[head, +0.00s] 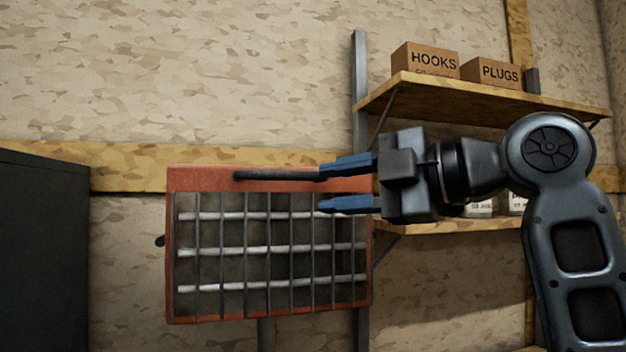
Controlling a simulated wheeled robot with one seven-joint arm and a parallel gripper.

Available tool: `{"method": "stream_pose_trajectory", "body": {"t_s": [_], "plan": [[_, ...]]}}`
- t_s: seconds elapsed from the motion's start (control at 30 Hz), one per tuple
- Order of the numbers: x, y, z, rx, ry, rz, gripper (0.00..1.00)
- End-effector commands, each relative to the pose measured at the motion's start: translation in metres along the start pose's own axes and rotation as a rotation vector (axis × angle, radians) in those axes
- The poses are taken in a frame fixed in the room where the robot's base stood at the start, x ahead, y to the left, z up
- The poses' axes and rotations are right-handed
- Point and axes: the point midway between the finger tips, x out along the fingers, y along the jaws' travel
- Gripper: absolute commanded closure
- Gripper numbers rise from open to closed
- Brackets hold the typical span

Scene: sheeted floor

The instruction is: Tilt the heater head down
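The heater head (270,315) is an orange box with a front grille of dark upright bars over several pale horizontal rods. It stands on a grey post (265,334). A dark handle bar (275,175) runs along its upper front edge. My gripper (322,189) comes in from the right, with its two blue fingers apart and nothing seen between them. The upper fingertip overlaps the handle's right end in the head view; the lower fingertip lies over the grille's top right. I cannot tell whether either finger touches. The handle's right end is partly hidden.
Wall shelves (440,92) stand behind my arm at the right, carrying a HOOKS box (425,60) and a PLUGS box (491,73). A dark cabinet (42,250) stands at the left.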

Motion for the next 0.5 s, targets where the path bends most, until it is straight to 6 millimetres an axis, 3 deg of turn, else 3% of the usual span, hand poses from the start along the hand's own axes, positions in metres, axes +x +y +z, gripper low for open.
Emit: {"method": "stream_pose_trajectory", "body": {"t_s": [0.1,0.27,0.5], "plan": [[-0.003,0.017,-0.012,-0.073,0.018,-0.026,0.62],[-0.002,0.024,-0.018,-0.109,0.028,-0.040,0.62],[0.029,0.023,-0.019,-0.106,0.031,-0.041,0.62]]}}
